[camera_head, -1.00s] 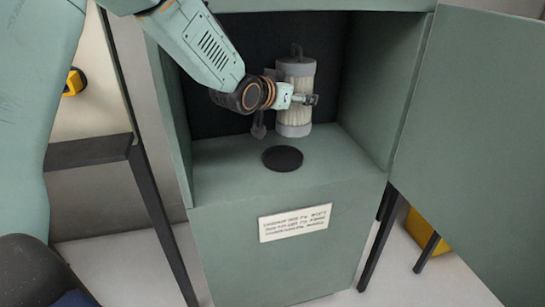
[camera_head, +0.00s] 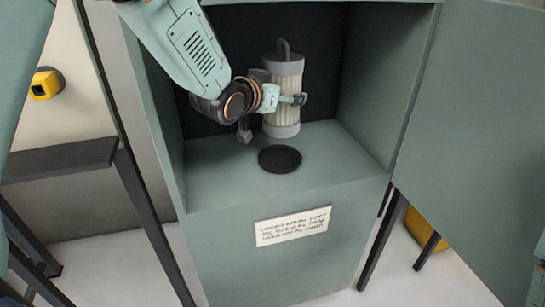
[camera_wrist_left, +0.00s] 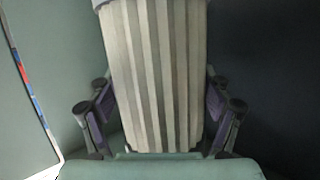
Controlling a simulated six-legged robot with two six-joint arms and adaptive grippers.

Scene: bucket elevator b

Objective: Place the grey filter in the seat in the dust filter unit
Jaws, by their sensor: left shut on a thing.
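The grey filter (camera_head: 284,92) is a pleated pale cylinder with grey end caps and a hook-like handle on top. It is upright inside the open green cabinet of the dust filter unit (camera_head: 230,215). My left gripper (camera_head: 297,99) is shut around its middle. The filter's pleats (camera_wrist_left: 155,75) fill the left wrist view between the two fingers. The seat (camera_head: 280,159), a dark round disc, lies on the cabinet floor, in front of and below the filter. The filter's bottom cap appears just behind the seat; I cannot tell its exact height. My right gripper is not in view.
The cabinet's side walls stand close on both sides, with the left arm reaching in from the upper left. The open door (camera_head: 480,130) is at the right. A label (camera_head: 293,226) is on the front. A yellow device (camera_head: 45,84) is on the left wall.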

